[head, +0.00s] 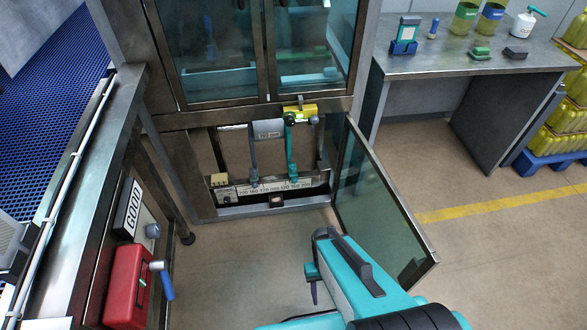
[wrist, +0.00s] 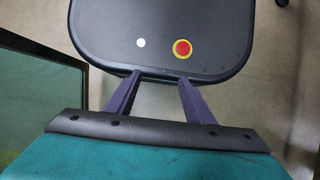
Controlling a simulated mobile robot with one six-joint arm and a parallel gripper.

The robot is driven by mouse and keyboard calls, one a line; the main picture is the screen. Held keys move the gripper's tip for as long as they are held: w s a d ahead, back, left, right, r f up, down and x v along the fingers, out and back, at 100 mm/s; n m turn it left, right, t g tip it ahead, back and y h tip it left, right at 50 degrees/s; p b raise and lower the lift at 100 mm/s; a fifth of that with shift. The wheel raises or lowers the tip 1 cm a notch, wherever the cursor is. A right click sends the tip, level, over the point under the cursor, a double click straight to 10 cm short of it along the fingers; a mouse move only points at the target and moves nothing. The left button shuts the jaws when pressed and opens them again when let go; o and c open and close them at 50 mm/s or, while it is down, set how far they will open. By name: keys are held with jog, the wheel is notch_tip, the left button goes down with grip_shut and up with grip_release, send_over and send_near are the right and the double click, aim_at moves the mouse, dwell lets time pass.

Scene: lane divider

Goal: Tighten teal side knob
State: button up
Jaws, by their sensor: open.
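A printed millimetre scale (head: 270,188) runs below both arms. My gripper (head: 314,292) is in the lower middle of the head view, well in front of the bay and apart from the knob. In the wrist view my gripper (wrist: 159,78) shows two purple fingers spread apart with nothing between them. The knob is not in the wrist view.
A glass door (head: 385,205) stands swung open to the right of the bay, near my arm. A bench frame (head: 95,190) with a red box (head: 129,286) stands on the left. A metal table (head: 475,55) stands at the back right. Floor before the bay is clear.

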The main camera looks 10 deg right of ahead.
jog(key=w+a+f+n+t+y+b, duration=0.1)
jog(key=w+a+f+t+b, duration=0.1)
jog(key=w+a+f+b, duration=0.3)
jog(key=w+a+f+t+y+b, duration=0.1)
jog(key=w+f+t+y+b, duration=0.15)
jog(key=w, duration=0.55)
jog(key=n+t+b, duration=0.2)
jog(key=t+b, duration=1.2)
jog(key=b, duration=1.3)
send_near(294, 169)
jog(key=shift+h+v, duration=0.25)
jog(key=shift+v, duration=0.7)
jog(key=shift+a+f, duration=0.15)
jog(key=shift+b+x, duration=0.6)
jog(key=shift+x, duration=6.25)
